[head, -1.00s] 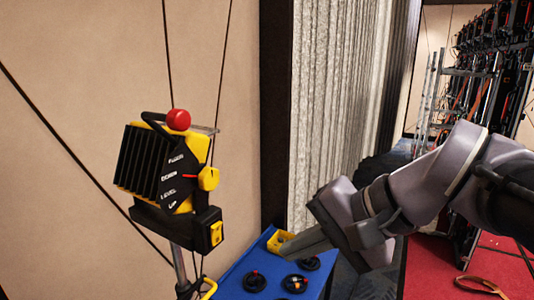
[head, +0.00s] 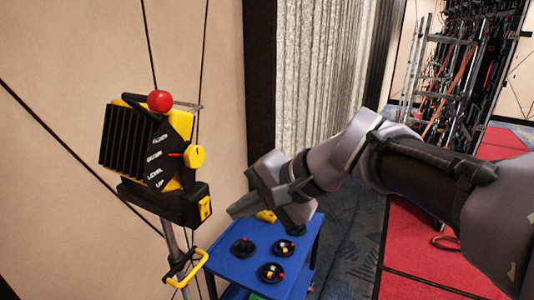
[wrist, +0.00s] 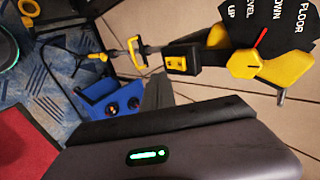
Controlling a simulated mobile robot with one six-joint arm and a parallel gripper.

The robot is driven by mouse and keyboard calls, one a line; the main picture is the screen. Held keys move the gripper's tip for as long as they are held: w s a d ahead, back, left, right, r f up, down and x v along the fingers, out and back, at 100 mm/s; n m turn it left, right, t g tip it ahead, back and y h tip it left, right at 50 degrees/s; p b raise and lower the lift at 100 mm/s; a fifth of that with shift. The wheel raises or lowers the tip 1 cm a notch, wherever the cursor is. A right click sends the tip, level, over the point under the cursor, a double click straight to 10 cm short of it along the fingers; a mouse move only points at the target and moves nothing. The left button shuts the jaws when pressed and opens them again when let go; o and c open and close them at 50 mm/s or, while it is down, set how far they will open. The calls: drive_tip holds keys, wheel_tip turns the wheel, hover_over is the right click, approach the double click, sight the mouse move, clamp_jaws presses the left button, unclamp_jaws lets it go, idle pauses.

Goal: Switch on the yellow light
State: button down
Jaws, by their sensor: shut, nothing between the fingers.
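The yellow light (head: 175,150) stands on a pole at the left of the head view. It has black fins, a red ball (head: 160,101) on top and a yellow knob (head: 194,157) with a red pointer beside white lettering. Below is a black box with a yellow switch plate (head: 205,208). The wrist view shows the knob (wrist: 241,60) and the plate (wrist: 178,63). My gripper (head: 236,209) is shut and empty. It points left toward the black box, apart from it in the picture; the depth gap is unclear. The wrist view shows its fingers (wrist: 158,92) partly.
A blue cart (head: 233,270) with several dark round items on top stands below my gripper. A yellow handle (head: 188,270) is on the pole. A grey curtain (head: 310,85) and a wall stand behind. A rack (head: 465,75) is at the back right, and red carpet lies at right.

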sight(204, 200)
drive_tip(key=a, duration=0.1)
drive_tip(key=w+a+p, duration=0.1)
drive_tip(key=a, duration=0.1)
drive_tip(key=w+a, duration=0.1)
drive_tip(key=shift+a+f, duration=0.15)
drive_tip(key=shift+a, duration=0.15)
drive_tip(key=shift+s, duration=0.1)
drive_tip(key=r+p, duration=0.1)
drive_tip(key=p, duration=0.1)
drive_tip(key=shift+a+p, duration=0.15)
drive_tip(key=shift+p, duration=0.15)
drive_tip(key=shift+a+h+p, duration=0.2)
drive_tip(key=shift+h+p, duration=0.2)
drive_tip(key=shift+p, duration=0.35)
drive_tip(key=shift+w+f+b, duration=0.25)
drive_tip(key=shift+f+b, duration=0.1)
drive_tip(key=shift+b, duration=0.1)
drive_tip(key=shift+s+d, duration=0.1)
drive_tip(key=shift+s, duration=0.05)
drive_tip(key=shift+r+p, duration=0.5)
drive_tip(key=shift+r, duration=0.3)
